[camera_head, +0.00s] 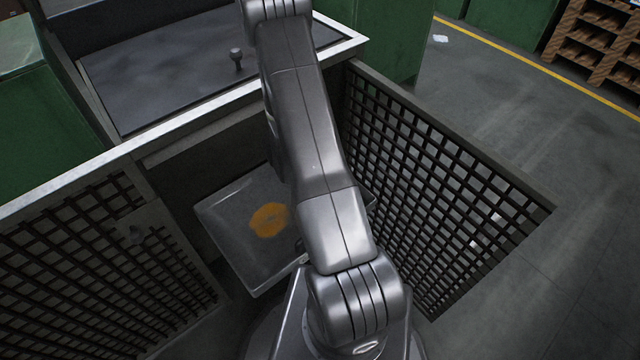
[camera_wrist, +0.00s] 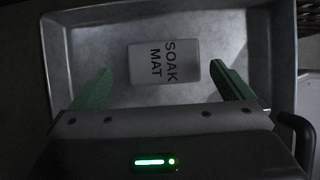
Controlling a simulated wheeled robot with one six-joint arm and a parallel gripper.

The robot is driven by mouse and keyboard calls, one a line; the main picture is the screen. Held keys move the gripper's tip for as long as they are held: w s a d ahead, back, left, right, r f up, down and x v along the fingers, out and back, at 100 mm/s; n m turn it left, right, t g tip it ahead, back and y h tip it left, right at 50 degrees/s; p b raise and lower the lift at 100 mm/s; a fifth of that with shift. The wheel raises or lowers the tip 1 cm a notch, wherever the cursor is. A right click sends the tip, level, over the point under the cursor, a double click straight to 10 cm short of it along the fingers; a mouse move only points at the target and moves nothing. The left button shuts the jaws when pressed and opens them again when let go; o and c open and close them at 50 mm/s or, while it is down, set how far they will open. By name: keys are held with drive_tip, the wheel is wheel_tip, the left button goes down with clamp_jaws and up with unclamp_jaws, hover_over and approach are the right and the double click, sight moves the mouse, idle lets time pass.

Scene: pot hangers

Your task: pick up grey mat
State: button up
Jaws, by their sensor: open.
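The grey mat (camera_wrist: 164,61) is a small light-grey rounded rectangle lettered "SOAK MAT". In the wrist view it lies flat on the floor of a shallow grey metal tray (camera_wrist: 55,60). My gripper (camera_wrist: 159,68) is open, with one green finger on each side of the mat in the picture. Bare tray shows between the mat and both fingers, and nothing is held. The height of the fingertips above the mat is hard to judge. In the head view neither the mat nor my gripper shows; my arm covers the middle.
In the head view a shallow tray (camera_head: 222,215) with an orange patch sits low in the opening of a metal-framed cabinet. Lattice doors stand open at left (camera_head: 95,270) and right (camera_head: 440,180). A dark panel with a knob (camera_head: 237,59) tops the cabinet.

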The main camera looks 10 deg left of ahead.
drive_tip(key=b+x, duration=0.1)
drive_tip(key=x, duration=0.3)
drive_tip(key=shift+d+f, duration=0.25)
drive_tip(key=shift+f, duration=0.1)
drive_tip(key=c, duration=1)
drive_tip(key=shift+o, duration=0.2)
wheel_tip(320, 180, up, 10)
drive_tip(key=p, duration=0.3)
drive_tip(key=shift+r+p, duration=0.1)
drive_tip(key=shift+p, duration=0.2)
drive_tip(key=o, duration=0.5)
drive_tip(key=c, duration=0.4)
drive_tip(key=shift+o, duration=0.2)
drive_tip(key=shift+s, duration=0.1)
